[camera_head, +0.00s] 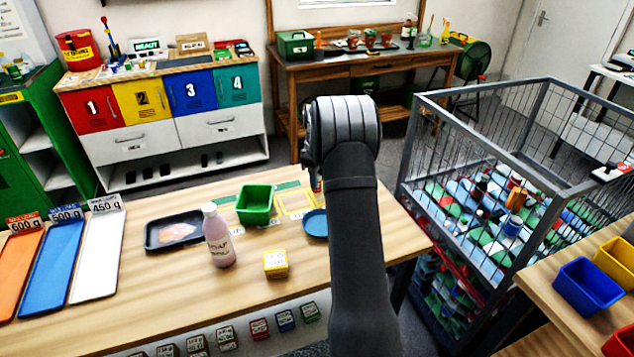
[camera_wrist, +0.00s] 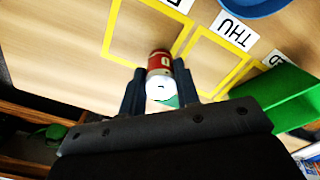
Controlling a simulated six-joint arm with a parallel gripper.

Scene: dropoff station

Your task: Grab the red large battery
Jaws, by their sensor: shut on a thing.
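The red large battery (camera_wrist: 159,60) shows in the wrist view as a cylinder with a red band and a pale round end towards the camera. My gripper (camera_wrist: 159,72) is shut on it, with one dark finger on each side. The wooden table lies beyond it; I cannot tell whether the battery touches the table. In the head view my arm hides most of the gripper, which is over the back edge of the table (camera_head: 170,300). A small red patch (camera_head: 317,184) beside the arm may be the battery.
A green bin (camera_head: 255,204), a blue round dish (camera_head: 314,223), a yellow box (camera_head: 276,264), a pink bottle (camera_head: 218,240) and a dark tray (camera_head: 172,232) are on the table. Yellow outlined squares (camera_wrist: 216,58) lie near the gripper. A wire cage (camera_head: 415,185) stands right.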

